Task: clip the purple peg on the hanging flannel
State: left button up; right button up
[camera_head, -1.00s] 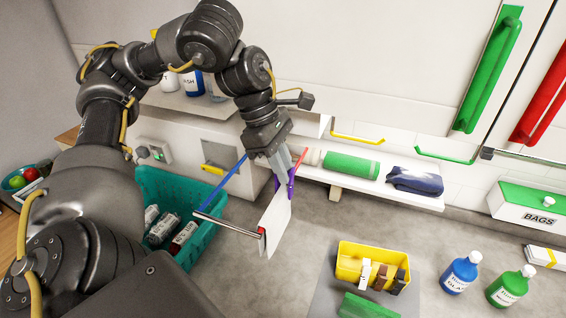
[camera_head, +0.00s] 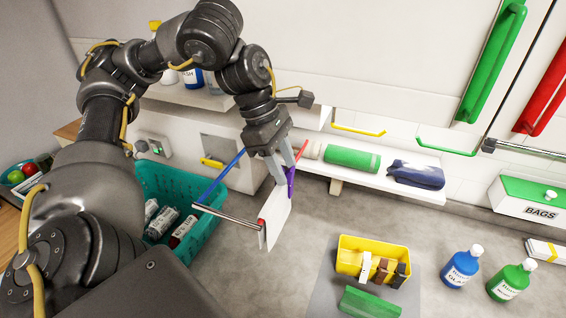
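The white flannel (camera_head: 277,216) hangs beside the end of a steel rail (camera_head: 228,215), with a small red piece (camera_head: 261,226) at its left edge. The purple peg (camera_head: 291,181) is upright at the flannel's upper edge and looks closed over it. My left gripper (camera_head: 286,172) is just above, its two fingers spread around the peg's top with a gap between them. Whether a finger still touches the peg is hard to tell. My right gripper is out of view.
A teal basket (camera_head: 207,229) stands below left. A yellow box of pegs (camera_head: 347,257) sits at lower right. A shelf (camera_head: 432,193) holds a green roll (camera_head: 352,159) and a dark blue cloth (camera_head: 416,174).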

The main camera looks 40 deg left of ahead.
pick_arm(q)
jog(key=shift+r, duration=0.1)
jog(key=p+v, duration=0.2)
jog(key=v, duration=0.8)
jog(key=shift+a+r, duration=0.15)
jog(key=shift+r, duration=0.15)
jog(key=shift+s+f, duration=0.1)
dwell(0.3)
